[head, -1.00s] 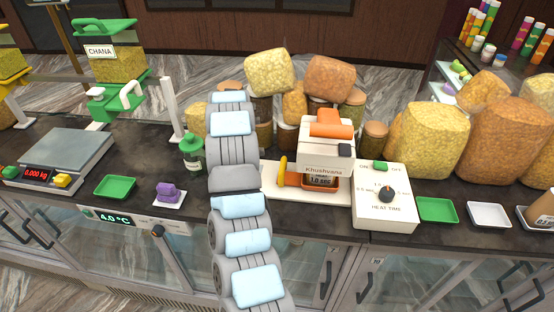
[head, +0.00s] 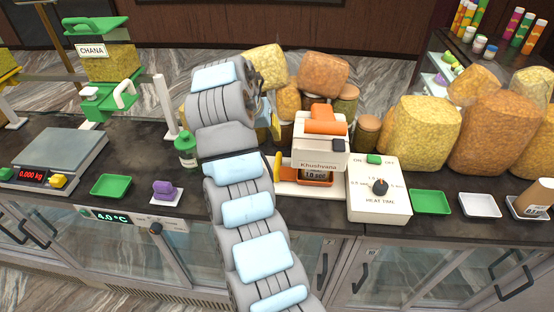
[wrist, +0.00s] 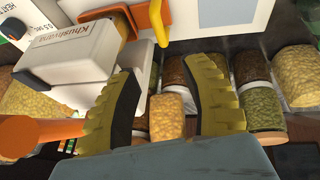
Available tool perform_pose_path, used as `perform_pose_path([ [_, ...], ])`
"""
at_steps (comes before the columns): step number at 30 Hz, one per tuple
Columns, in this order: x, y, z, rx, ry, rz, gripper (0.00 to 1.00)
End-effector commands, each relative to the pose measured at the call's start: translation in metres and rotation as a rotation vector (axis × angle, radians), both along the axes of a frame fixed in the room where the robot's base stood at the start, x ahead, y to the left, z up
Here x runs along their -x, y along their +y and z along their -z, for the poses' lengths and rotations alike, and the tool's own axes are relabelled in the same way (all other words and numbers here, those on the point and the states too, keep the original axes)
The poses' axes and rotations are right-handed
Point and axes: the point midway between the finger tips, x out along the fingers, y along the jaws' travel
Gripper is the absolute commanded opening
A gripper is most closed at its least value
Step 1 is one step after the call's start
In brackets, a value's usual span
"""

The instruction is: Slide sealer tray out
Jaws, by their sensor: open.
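The sealer (head: 318,148) is a white box with an orange top on the counter, left of its heat-time control box. The white sealer tray (head: 312,191) lies low at its base, with a yellow handle (head: 278,166) standing at its left. My arm covers the tray's left end. In the wrist view the yellow handle (wrist: 156,22) and the sealer body (wrist: 72,52) appear at the top, turned over. My gripper (wrist: 168,75) is open and empty, its yellow-padded fingers spread. The handle lies beyond the gap between them, apart from both. In the head view my arm mostly hides the gripper.
The control box (head: 379,205) adjoins the sealer on the right. Jars and large filled bags (head: 420,135) crowd behind and right. A green bottle (head: 186,150), purple block (head: 163,188) and green tray (head: 110,186) stand left of my arm. Open counter shows between these.

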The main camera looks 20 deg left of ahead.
Motion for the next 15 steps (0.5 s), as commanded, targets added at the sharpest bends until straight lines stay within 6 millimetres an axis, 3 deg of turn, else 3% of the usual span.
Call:
perform_pose_path([
  [15,-0.015,-0.002,0.037,0.002,0.000,-0.001,0.46],
])
